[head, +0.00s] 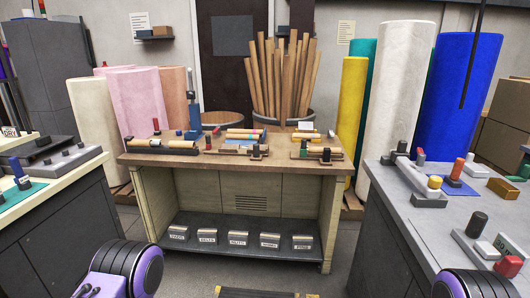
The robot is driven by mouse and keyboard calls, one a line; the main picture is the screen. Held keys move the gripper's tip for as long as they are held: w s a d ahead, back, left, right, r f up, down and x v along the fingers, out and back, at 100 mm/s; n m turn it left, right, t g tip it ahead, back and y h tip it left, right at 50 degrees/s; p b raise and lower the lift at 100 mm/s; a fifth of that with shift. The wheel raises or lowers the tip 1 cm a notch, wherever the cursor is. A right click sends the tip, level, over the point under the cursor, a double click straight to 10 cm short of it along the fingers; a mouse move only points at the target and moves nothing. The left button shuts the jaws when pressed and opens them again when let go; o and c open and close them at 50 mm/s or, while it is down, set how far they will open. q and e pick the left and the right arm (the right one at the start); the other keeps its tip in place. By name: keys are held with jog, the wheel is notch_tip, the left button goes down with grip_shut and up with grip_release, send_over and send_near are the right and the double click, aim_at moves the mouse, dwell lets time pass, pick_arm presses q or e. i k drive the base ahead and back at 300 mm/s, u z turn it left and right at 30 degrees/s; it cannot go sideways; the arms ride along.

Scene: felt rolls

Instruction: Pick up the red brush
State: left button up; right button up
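I cannot pick out a red brush for sure; the small red items are too small to tell. One red-topped piece (156,125) stands at the back left of the wooden workbench (225,160). A red-topped piece (420,156) and an orange-red upright cylinder (457,168) stand on the right grey table (415,215). Another red piece (508,266) lies near that table's front right. Only purple and black parts of my arms show at the bottom left and bottom right. Neither gripper's fingers are in view.
Large felt rolls, pink (137,105), white (402,90) and blue (466,95), stand behind the tables. A bin of wooden poles (280,75) stands behind the workbench. Labelled boxes (238,240) line its lower shelf. A left table (75,180) holds blocks. Floor gaps separate the tables.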

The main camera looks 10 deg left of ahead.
aim_at(157, 131)
jog(key=i, duration=2.2)
jog(key=u, duration=1.55)
